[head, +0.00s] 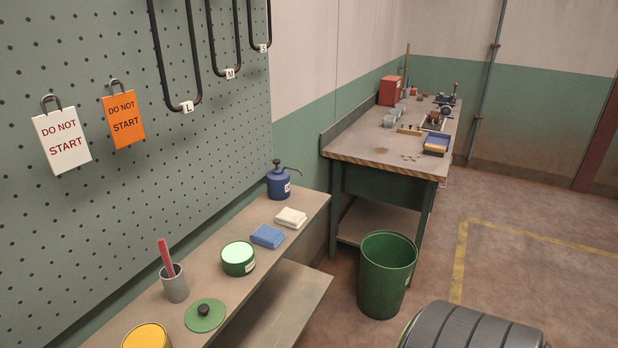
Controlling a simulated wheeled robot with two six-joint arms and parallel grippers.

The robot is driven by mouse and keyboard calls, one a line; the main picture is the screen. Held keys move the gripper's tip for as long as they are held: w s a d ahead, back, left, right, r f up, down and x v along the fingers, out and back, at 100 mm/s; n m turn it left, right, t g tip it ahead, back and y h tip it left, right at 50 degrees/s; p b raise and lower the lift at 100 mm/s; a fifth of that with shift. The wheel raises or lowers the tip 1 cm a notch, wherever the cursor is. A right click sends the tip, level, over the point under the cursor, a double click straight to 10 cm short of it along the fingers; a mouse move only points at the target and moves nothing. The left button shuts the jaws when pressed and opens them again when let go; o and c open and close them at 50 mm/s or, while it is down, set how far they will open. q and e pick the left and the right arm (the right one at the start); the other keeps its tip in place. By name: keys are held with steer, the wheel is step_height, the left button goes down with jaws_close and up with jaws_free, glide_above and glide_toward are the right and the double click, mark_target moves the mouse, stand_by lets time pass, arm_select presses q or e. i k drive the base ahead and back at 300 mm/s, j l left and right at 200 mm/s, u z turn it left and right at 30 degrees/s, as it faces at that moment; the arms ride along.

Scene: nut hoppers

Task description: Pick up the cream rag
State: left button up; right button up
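The cream rag (291,218) lies folded on the narrow wooden shelf (222,301) along the pegboard wall. It sits just in front of the blue pump can and behind the folded blue rag (268,236), close to the shelf's right edge. Nothing covers it. Neither of my grippers shows in the head view.
On the shelf stand a blue pump can (279,183), a green tin (238,259), a green lid (205,315), a grey cup (174,284) and a yellow tin (146,337). A green bin (386,275) stands on the floor before the workbench (380,155). Open floor lies right.

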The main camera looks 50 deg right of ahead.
mark_target(290, 218)
steer(key=z, duration=1.55)
steer(key=i+l+u, duration=0.15)
steer(key=u, duration=0.3)
steer(key=l+u, duration=0.35)
steer(key=u, duration=0.15)
steer(key=i+l+u, duration=0.1)
steer(key=l+u, duration=0.2)
steer(key=u, duration=0.15)
